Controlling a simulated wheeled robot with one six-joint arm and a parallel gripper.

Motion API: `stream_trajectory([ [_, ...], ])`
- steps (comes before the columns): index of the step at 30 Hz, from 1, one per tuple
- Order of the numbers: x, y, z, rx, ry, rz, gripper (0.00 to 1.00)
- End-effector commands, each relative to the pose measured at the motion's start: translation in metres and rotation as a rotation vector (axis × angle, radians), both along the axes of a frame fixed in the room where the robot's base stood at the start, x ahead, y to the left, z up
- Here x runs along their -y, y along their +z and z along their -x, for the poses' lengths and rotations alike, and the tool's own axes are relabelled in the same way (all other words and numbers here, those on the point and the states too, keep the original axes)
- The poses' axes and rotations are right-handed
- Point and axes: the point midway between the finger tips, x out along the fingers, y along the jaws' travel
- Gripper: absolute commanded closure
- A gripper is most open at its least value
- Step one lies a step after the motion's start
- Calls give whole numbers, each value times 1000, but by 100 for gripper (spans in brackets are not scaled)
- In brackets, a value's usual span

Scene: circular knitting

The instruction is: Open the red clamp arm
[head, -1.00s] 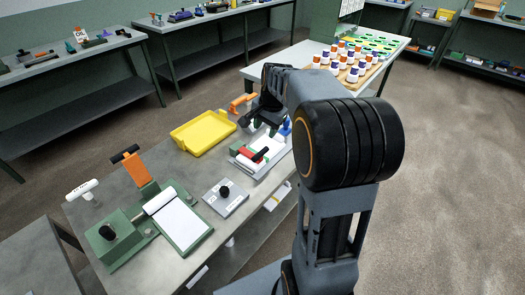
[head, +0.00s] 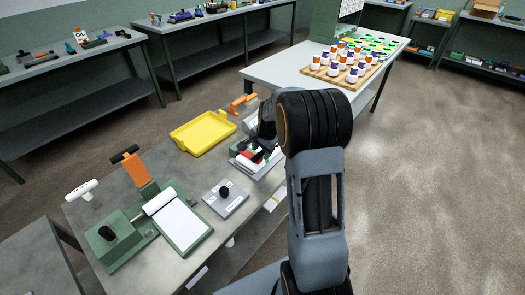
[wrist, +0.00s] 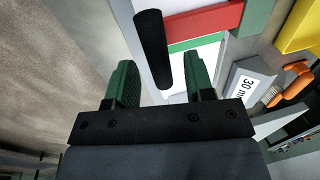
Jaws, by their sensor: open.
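The red clamp arm (wrist: 205,24) shows at the top of the wrist view, next to a green block and a white plate. In the head view a small part of the red clamp arm (head: 246,162) shows on its fixture, partly hidden by my arm. A black cylindrical handle (wrist: 151,45) stands out by the red arm's left end in the wrist view. My gripper (wrist: 158,76) is open, with its two green fingers apart. The handle's lower end appears between the fingers in the picture, and nothing is visibly gripped. I cannot tell whether they touch.
A yellow tray (head: 203,133) lies behind the fixture on the grey table. An orange handle (head: 242,102) and a "30 min" label (wrist: 247,88) are near. A plate with a black knob (head: 225,198) and a green clipboard device (head: 184,228) stand to the left.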

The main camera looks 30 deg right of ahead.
Motion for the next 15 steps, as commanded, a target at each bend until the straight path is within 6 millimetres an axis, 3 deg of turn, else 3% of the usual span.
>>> stream_trajectory([
  [13,-1,-7,-1,0,1,-1,52],
  [15,-1,-7,-1,0,1,-1,58],
])
